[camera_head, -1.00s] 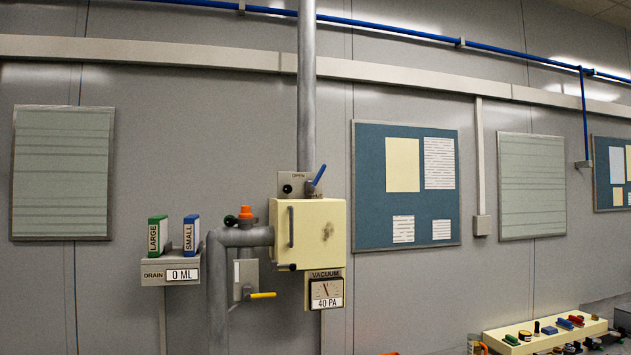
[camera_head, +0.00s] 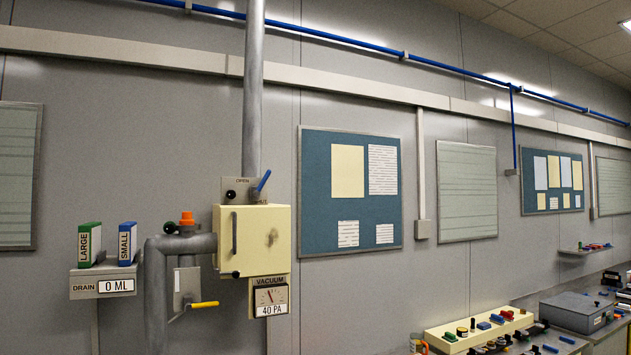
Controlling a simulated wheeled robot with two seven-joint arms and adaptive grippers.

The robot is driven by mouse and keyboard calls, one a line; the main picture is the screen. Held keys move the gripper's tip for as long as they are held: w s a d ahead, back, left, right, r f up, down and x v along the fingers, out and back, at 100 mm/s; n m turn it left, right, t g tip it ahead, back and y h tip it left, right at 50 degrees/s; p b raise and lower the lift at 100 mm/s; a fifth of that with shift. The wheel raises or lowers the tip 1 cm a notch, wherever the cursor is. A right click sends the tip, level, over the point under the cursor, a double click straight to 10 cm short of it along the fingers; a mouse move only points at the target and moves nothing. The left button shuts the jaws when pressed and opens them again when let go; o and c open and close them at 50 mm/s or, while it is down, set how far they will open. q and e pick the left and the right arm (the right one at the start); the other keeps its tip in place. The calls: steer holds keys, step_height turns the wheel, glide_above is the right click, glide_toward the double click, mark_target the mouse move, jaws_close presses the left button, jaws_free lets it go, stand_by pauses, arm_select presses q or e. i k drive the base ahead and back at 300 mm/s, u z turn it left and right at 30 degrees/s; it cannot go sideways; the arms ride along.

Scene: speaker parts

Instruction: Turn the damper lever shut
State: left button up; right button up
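The damper lever (camera_head: 264,181) is a blue handle on a small grey plate (camera_head: 234,190) above the cream box (camera_head: 280,241), at the foot of the vertical grey pipe. It tilts up and to the right. The plate reads OPEN at its top; a lower label is partly hidden behind the lever and box. A black round knob (camera_head: 231,194) sits on the plate's left. A vacuum gauge (camera_head: 270,297) below the box reads 40 PA. Neither of my grippers shows in the head view.
A yellow-handled valve (camera_head: 204,305) and an orange cap (camera_head: 187,218) are on the pipework left of the box. A drain shelf (camera_head: 84,285) holds green LARGE and blue SMALL blocks. At the lower right, a cream tray (camera_head: 437,338) and a grey case (camera_head: 575,312) stand among small parts.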

mark_target(256, 192)
steer(key=z, duration=1.1)
steer(key=i, duration=3.35)
steer(key=u, duration=2.15)
